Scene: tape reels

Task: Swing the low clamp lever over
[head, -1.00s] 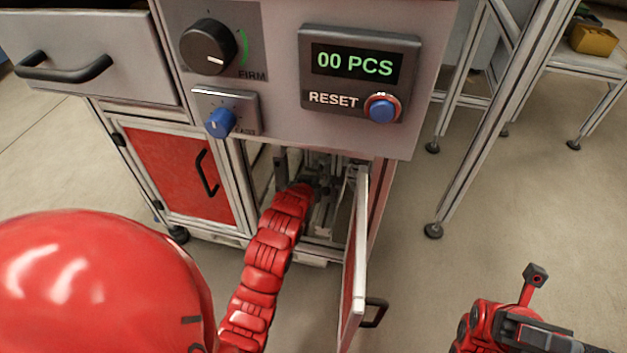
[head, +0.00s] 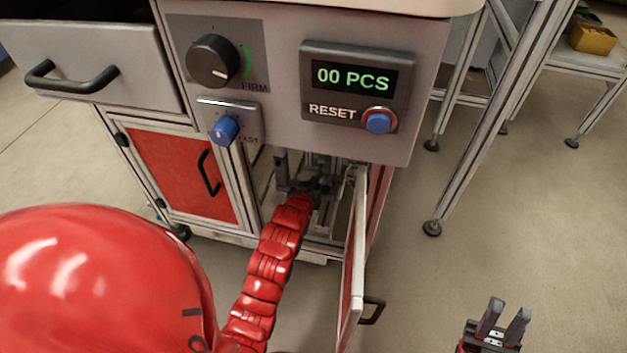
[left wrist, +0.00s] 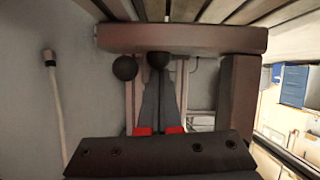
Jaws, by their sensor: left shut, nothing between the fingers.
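My left gripper (head: 314,188) reaches through the open lower door into the cabinet. In the left wrist view its fingers (left wrist: 158,88) are together and empty. A round black knob (left wrist: 158,60) shows right at the fingertips; I cannot tell whether they touch it. A second black knob (left wrist: 124,68) is just left of the fingers. Either may be the end of the clamp lever; its arm is not clearly visible and is partly hidden by the gripper. My right gripper (head: 504,318) is open and empty, low at the right, outside the cabinet.
The open cabinet door (head: 354,258) stands right of my left arm. A brownish beam (left wrist: 185,39) and a post (left wrist: 238,95) frame the space around the fingers. The panel with the RESET button (head: 379,121) overhangs the opening.

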